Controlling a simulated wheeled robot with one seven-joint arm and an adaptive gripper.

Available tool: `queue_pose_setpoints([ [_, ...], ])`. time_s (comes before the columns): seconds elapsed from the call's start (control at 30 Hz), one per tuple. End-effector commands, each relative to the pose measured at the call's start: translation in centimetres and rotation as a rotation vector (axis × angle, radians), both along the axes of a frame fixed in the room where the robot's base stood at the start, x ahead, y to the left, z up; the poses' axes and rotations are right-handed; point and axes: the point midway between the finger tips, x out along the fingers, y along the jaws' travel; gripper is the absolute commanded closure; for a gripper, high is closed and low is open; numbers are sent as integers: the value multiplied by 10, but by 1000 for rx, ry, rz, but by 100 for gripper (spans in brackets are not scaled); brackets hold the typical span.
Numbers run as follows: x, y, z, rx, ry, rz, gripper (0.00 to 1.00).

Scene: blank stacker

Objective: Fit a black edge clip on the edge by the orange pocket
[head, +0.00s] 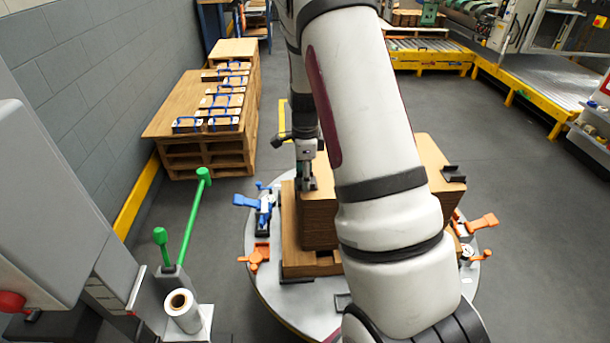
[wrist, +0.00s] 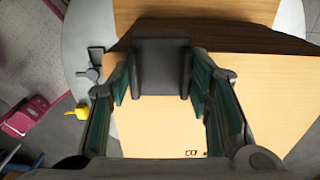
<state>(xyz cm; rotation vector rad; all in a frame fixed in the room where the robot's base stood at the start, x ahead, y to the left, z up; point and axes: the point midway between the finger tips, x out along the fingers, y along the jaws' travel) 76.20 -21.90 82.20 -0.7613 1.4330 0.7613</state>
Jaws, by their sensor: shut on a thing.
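My gripper (wrist: 160,80) is shut on a black edge clip (wrist: 160,62), with a green-lined finger on each side of it. The clip overlaps the edge of the brown stack's top (wrist: 165,128) in the wrist view; I cannot tell whether it is seated. In the head view my gripper (head: 307,183) is at the left part of the brown stack (head: 318,222), pointing down. Another black clip (head: 453,174) sits at the stack's right corner. Orange fixtures (head: 258,256) stand on the round table at left and right; which is the pocket is unclear. My arm hides much of the stack.
The round grey table (head: 270,293) carries the stack and a blue fixture (head: 262,203). A pallet with blue-handled pieces (head: 190,130) stands at back left. A green-handled post (head: 190,225) and a white roll (head: 182,308) are at front left. Grey floor is open at right.

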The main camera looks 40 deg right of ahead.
Motion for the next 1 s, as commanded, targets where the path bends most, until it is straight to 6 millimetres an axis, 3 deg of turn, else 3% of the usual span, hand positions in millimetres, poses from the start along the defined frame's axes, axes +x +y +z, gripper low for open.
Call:
queue_pose_setpoints([
  [0.23,0,0,-3,0,0,0,78],
  [0.27,0,0,-2,0,0,0,47],
  [0.33,0,0,-2,0,0,0,31],
  [0.73,0,0,3,-1,-1,1,31],
  [1.0,1,0,47,-2,-5,1,31],
])
